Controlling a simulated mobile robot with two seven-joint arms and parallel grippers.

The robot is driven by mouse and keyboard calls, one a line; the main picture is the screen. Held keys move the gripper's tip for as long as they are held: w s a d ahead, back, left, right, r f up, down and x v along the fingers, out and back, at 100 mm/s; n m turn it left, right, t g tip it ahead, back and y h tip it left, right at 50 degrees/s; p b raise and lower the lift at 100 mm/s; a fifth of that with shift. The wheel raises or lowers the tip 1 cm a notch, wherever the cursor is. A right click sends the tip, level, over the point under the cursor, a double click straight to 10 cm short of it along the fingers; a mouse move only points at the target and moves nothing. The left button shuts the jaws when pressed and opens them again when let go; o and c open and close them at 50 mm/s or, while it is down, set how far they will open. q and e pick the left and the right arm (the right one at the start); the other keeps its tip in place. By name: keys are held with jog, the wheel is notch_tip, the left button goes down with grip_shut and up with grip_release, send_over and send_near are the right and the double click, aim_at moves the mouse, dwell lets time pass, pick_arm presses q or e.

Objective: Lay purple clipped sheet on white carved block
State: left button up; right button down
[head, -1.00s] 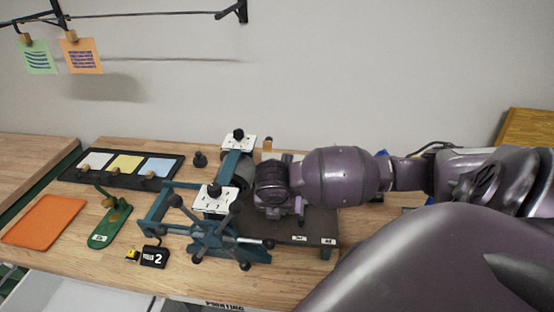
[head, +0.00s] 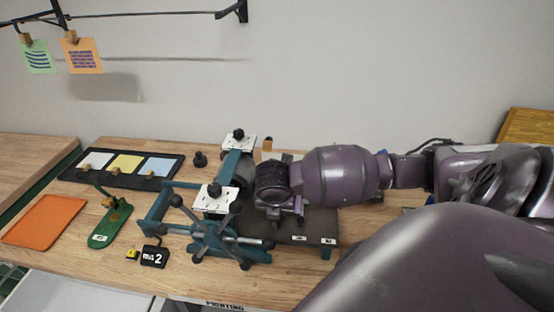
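My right arm reaches in from the right, and its gripper (head: 287,218) points down over the dark bed of the teal press (head: 315,224). The arm hides the fingertips and what lies under them, so I cannot see whether they hold anything. I cannot make out a clearly purple clipped sheet. The black rack (head: 72,175) at the left holds a very pale sheet (head: 97,160), a yellow one and a light blue one, each with a small wooden clip. No white carved block shows clearly; it may be hidden behind my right arm. My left gripper is not in view.
The press's spoked handwheel (head: 222,237) stands left of my gripper. Printed sheets hang from a rail above (head: 81,55).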

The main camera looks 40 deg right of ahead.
jog(key=shift+f, duration=0.1)
dwell(0.3)
jog(key=c, duration=0.9)
grip_release()
jog(key=shift+r, duration=4.05)
